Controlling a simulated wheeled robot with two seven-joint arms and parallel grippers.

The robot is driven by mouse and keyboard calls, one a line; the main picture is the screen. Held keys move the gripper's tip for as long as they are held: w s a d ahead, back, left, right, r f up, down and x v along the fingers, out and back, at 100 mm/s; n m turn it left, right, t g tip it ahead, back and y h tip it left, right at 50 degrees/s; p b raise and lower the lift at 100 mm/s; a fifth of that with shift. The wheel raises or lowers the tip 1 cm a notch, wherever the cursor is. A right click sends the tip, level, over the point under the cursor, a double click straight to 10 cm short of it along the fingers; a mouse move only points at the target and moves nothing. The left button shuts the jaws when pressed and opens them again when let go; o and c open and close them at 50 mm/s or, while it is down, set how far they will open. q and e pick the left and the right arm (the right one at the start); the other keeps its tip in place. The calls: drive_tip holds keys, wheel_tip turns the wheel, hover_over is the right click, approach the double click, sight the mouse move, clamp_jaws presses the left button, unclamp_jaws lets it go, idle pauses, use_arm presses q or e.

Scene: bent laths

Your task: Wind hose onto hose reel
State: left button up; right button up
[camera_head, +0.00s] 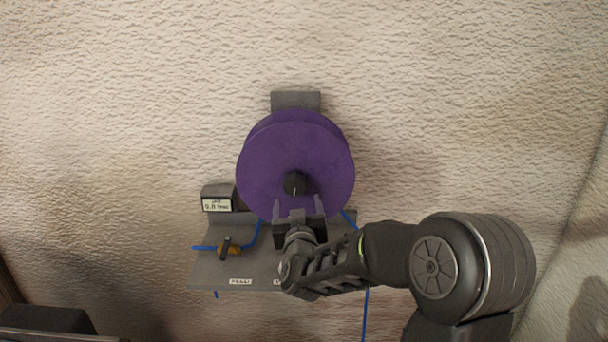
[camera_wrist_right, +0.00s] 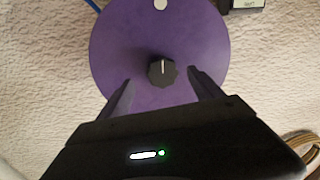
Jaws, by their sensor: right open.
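The purple hose reel (camera_head: 270,150) hangs on the wall with its round face toward me. A black knob (camera_head: 294,184) with a pale mark sits at its centre; the knob also shows in the right wrist view (camera_wrist_right: 162,71). The blue hose (camera_head: 207,248) runs along the grey shelf at the left and shows again right of the reel, hanging down below (camera_head: 366,310). My right gripper (camera_head: 298,206) is open and empty just below the knob. In the right wrist view its fingers (camera_wrist_right: 163,92) straddle the space below the knob, apart from it. My left gripper is not in view.
A grey shelf (camera_head: 210,270) with labels juts out below the reel. A brass valve (camera_head: 233,249) with a dark handle sits on it. A small counter box (camera_head: 217,204) stands left of the reel. A tan coil (camera_wrist_right: 304,146) shows at the wrist view's right edge.

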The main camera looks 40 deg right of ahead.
sight(295, 187)
drive_tip(key=n, duration=0.1)
drive_tip(key=r+n, duration=0.1)
drive_tip(key=n, duration=0.1)
drive_tip(key=shift+a, duration=0.15)
drive_tip(key=shift+w, duration=0.1)
drive_tip(key=p+x, duration=0.1)
drive_tip(key=x, duration=0.6)
drive_tip(key=shift+w+d+r, duration=0.1)
drive_tip(key=shift+w+d, duration=0.15)
drive_tip(key=shift+w, duration=0.05)
drive_tip(key=shift+c, duration=0.5)
clamp_jaws()
idle(0.3)
